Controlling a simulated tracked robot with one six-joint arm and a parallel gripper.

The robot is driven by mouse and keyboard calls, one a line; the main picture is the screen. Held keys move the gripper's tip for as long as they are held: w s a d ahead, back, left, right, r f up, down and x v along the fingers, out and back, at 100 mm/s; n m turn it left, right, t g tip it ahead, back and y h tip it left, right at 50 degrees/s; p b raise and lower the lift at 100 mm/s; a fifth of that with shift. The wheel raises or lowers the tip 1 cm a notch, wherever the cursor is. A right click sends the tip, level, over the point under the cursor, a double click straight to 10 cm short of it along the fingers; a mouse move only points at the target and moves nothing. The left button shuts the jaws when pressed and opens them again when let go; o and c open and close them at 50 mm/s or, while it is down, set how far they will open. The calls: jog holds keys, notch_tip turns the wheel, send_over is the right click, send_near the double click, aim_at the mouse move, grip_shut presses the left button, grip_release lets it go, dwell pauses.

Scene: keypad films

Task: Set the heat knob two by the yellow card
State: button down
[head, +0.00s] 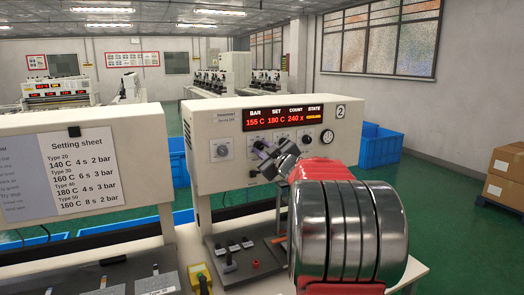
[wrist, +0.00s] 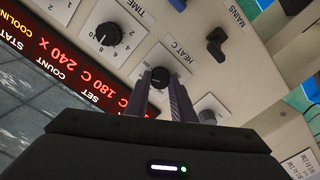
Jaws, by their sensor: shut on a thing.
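The machine marked 2 (head: 340,111) has a white panel with a red display (head: 283,117) reading BAR 155 C, SET 180 C and COUNT 240 x. In the wrist view the black heat knob (wrist: 160,77), labelled HEAT C, sits between the fingers of my gripper (wrist: 159,85). The fingers are closed on its sides. In the head view my gripper (head: 267,157) is at the panel below the display and hides the knob. A white setting sheet (head: 82,176) on the left machine lists types with temperatures, seconds and bar. I see no yellow card.
A timer knob (wrist: 108,34) is beside the heat knob, with a black mains switch (wrist: 216,44) on its other side. Small black-handled parts (head: 230,258) and a yellow block (head: 199,276) stand on the bench below.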

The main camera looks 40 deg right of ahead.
jog(key=n, duration=0.6)
jog(key=shift+w+a+n, duration=0.15)
jog(key=shift+a+n, duration=0.05)
jog(key=shift+n, duration=0.1)
jog(key=n, duration=0.6)
jog(key=shift+f, duration=0.1)
jog(key=c, duration=1.9)
grip_release()
jog(key=shift+a, duration=0.1)
jog(key=o, duration=0.4)
jog(key=shift+d, duration=0.2)
